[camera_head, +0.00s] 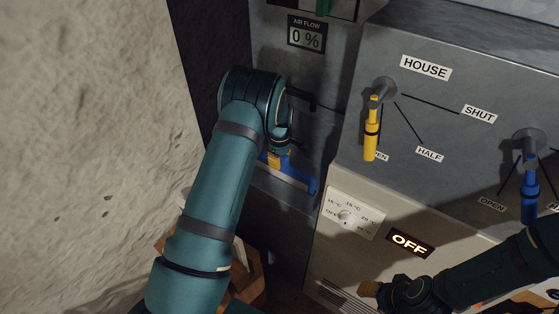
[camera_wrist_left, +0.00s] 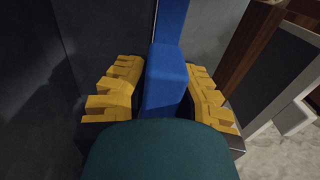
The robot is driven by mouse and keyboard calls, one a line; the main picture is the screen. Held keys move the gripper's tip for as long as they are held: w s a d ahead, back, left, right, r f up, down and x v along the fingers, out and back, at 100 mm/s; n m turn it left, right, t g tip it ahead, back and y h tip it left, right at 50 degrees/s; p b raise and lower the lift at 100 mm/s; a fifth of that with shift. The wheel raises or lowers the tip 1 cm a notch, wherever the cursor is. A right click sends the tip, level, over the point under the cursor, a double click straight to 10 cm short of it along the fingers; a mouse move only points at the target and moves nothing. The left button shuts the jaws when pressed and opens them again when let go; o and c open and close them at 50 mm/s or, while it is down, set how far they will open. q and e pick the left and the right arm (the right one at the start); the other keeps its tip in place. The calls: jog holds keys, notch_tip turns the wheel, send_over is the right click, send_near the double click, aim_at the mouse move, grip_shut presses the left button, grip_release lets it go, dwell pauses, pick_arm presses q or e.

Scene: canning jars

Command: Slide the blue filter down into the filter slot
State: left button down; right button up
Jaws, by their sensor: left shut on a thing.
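The blue filter (camera_head: 298,178) shows in the head view as a blue edge low on the grey unit, just below my left wrist. Most of it is hidden by my arm or lies out of sight. My left gripper (camera_head: 277,160) has its yellow fingers at this blue edge. In the left wrist view, the yellow fingers of the left gripper (camera_wrist_left: 163,92) are closed on both sides of a blue block of the filter (camera_wrist_left: 166,75). I cannot tell how deep the filter sits in the slot. My right gripper (camera_head: 369,289) is low at centre right, away from the filter.
A display (camera_head: 306,36) reads AIR FLOW 0 %. A rough wall (camera_head: 90,110) is at left. A brown wooden frame (camera_wrist_left: 252,55) stands at right in the wrist view.

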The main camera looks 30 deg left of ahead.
aim_at(280, 171)
pick_arm(q)
jog(key=shift+f+b, duration=1.2)
jog(key=shift+f, duration=0.75)
jog(key=shift+f+b, duration=0.7)
jog(key=shift+f, duration=0.25)
jog(key=shift+r, duration=0.15)
